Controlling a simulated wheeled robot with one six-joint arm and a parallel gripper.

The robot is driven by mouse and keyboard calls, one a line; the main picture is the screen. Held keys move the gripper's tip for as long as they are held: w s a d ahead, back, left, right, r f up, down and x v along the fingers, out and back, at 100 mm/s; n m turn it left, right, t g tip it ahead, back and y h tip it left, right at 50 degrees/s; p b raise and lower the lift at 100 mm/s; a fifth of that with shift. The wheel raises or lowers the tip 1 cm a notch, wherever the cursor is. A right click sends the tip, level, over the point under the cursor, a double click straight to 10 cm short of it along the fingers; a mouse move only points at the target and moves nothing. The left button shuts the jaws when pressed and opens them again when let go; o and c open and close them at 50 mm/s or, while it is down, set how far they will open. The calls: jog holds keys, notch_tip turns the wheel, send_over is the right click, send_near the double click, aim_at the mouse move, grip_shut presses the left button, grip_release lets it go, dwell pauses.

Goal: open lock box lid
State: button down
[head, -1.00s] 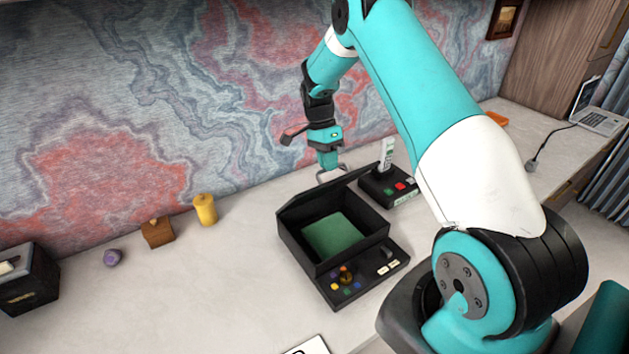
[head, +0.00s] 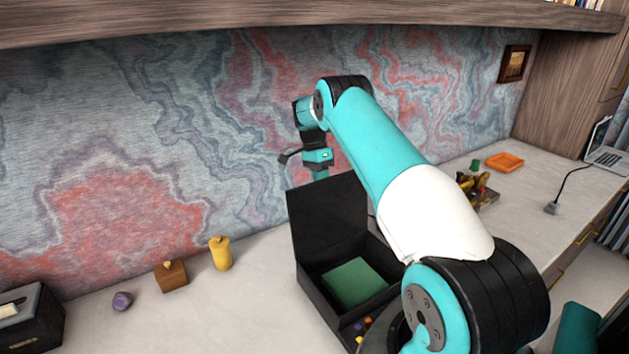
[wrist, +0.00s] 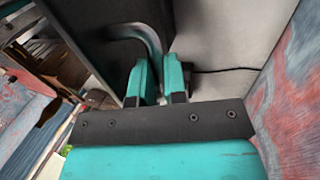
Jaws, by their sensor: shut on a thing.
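The black lock box (head: 318,291) stands open on the desk with a green block (head: 356,282) inside. Its lid (head: 328,219) stands up at the back edge, with its dark inner face toward the head view. My gripper is behind the lid there, and its fingertips are hidden. In the wrist view my gripper (wrist: 158,82) has its two teal fingers close together on a curved grey handle (wrist: 127,32), beside the dark lid. My arm covers the right part of the box.
A dark box (head: 30,322) is at far left. An orange tray (head: 505,162) lies right. The patterned wall rises close behind the lid.

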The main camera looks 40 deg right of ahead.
jog(key=shift+w+f, duration=0.45)
jog(key=shift+f, duration=0.05)
jog(key=shift+w, duration=0.1)
jog(key=c, duration=1.2)
grip_release()
jog(key=shift+w+f, duration=0.2)
jog(key=shift+w, duration=0.05)
jog(key=shift+o, duration=0.2)
jog(key=shift+r, duration=0.1)
jog(key=shift+s+d+r, duration=0.1)
jog(key=shift+d+r, duration=0.05)
jog(key=shift+r, duration=0.05)
